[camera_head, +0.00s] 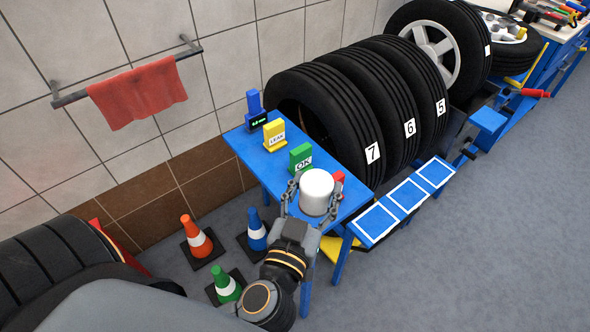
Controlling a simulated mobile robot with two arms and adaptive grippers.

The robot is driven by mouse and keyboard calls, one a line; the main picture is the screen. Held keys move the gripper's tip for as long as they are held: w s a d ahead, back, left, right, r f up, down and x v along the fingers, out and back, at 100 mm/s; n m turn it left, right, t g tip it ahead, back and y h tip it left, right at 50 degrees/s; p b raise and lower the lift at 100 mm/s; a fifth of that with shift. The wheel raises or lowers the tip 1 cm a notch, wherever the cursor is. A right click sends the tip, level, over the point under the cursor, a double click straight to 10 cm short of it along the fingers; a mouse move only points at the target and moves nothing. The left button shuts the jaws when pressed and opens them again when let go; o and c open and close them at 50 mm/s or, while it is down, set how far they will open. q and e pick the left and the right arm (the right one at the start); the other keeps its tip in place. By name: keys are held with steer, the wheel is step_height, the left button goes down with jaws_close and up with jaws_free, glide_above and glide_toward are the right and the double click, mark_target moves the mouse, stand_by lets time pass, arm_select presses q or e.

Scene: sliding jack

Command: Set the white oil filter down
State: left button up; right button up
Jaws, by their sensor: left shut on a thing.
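The white oil filter (317,190) is a short white cylinder, upright, at the front end of the small blue table (262,165). My left gripper (309,190) has its fingers around the filter, shut on it. I cannot tell whether the filter's base touches the table top or is a little above it. My right gripper is not in view.
On the table stand a blue gauge (256,108), a yellow LEAK sign (274,134), a green OK sign (300,157) and a red item (338,181) partly behind the filter. Numbered tyres (372,152) stand behind. A blue rack with white-outlined squares (408,195) lies right. Cones (201,242) stand on the floor.

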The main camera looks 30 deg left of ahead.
arm_select(q)
steer(key=w+a+f+b, duration=0.1)
steer(key=w+a+f, duration=0.3)
steer(key=w+a+f+b, duration=0.2)
steer(key=w+a+f, duration=0.2)
steer(key=a, duration=0.1)
steer(key=shift+f, duration=0.35)
steer(key=f, duration=0.1)
steer(key=f+b, duration=0.1)
steer(key=shift+w+a+f+b, duration=0.15)
steer(key=shift+a+f+b, duration=0.1)
steer(key=shift+f+b, duration=0.15)
steer(key=shift+f, duration=0.35)
steer(key=shift+b, duration=0.3)
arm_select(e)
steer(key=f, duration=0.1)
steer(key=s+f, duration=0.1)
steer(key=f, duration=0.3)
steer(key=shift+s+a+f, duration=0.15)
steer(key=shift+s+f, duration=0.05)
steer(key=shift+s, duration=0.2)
